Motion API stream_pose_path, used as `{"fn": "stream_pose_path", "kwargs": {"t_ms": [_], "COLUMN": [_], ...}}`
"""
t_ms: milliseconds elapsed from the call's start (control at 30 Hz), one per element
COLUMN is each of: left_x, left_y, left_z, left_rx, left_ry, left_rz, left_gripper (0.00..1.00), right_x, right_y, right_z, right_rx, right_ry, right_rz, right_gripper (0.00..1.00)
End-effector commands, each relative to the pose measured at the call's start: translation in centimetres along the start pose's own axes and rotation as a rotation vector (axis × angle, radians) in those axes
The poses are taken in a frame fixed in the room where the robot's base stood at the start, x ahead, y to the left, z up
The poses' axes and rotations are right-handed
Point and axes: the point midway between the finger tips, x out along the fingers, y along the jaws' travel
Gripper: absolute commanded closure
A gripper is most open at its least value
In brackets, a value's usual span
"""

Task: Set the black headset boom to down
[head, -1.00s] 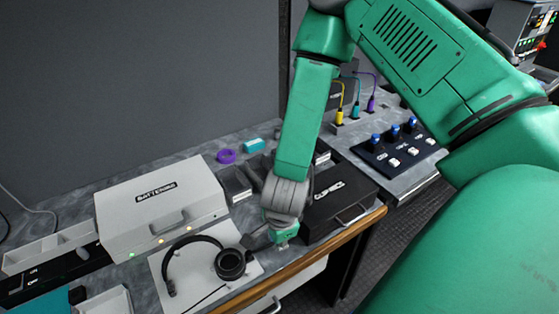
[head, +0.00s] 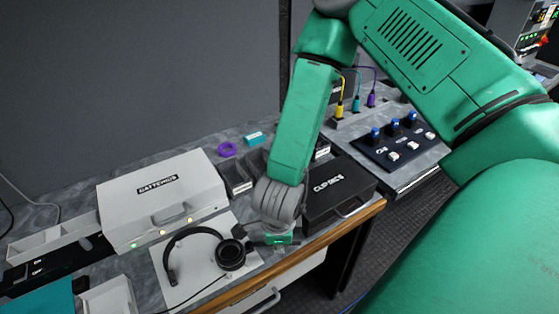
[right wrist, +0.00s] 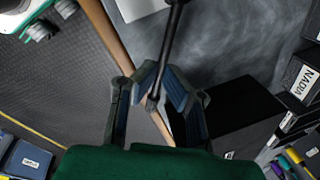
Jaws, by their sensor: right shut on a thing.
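The black headset (head: 190,235) lies on a white sheet (head: 205,275) near the bench's front edge, with its large ear cup (head: 231,256) to the right. My right gripper (head: 255,241) points left just beside that ear cup. In the right wrist view its two fingers (right wrist: 156,92) are closed around the thin black headset boom (right wrist: 170,45), which comes in from the top and ends between them in a small tip. In the head view, the gripper and dark surroundings make the boom hard to see. My left gripper is not in view.
A white case labelled BATTERIES (head: 160,200) stands behind the headset. A black case (head: 340,190) is right of my gripper. A wooden edge (head: 320,240) borders the bench. A purple ring (head: 227,149) and teal block (head: 254,138) lie further back.

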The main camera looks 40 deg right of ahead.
Motion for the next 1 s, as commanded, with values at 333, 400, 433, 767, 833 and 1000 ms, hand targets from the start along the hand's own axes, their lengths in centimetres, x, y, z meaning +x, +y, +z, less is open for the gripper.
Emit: {"fn": "stream_pose_path", "kwargs": {"t_ms": [333, 400, 433, 767, 833, 1000], "left_x": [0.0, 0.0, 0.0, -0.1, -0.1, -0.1], "left_y": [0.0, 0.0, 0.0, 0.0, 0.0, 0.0], "left_z": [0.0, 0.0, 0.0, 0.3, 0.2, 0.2], "left_rx": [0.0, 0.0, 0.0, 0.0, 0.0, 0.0], "left_ry": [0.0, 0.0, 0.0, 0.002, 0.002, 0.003], "left_rz": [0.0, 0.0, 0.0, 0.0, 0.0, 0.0], "left_gripper": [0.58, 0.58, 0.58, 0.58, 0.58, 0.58], "right_x": [-0.1, -0.1, -0.1, -1.5, -2.7, -6.3], "right_y": [-0.2, -0.1, -0.1, -0.2, -0.2, -0.3], "right_z": [0.6, 0.4, 0.4, 0.1, 0.2, 0.3], "right_rx": [-0.003, -0.003, -0.003, -0.004, -0.004, -0.004], "right_ry": [-0.012, -0.01, -0.01, -0.01, -0.011, -0.011], "right_rz": [-0.003, -0.003, -0.003, -0.002, -0.003, -0.005], "right_gripper": [0.72, 0.72, 0.72, 0.72, 0.72, 0.72]}}
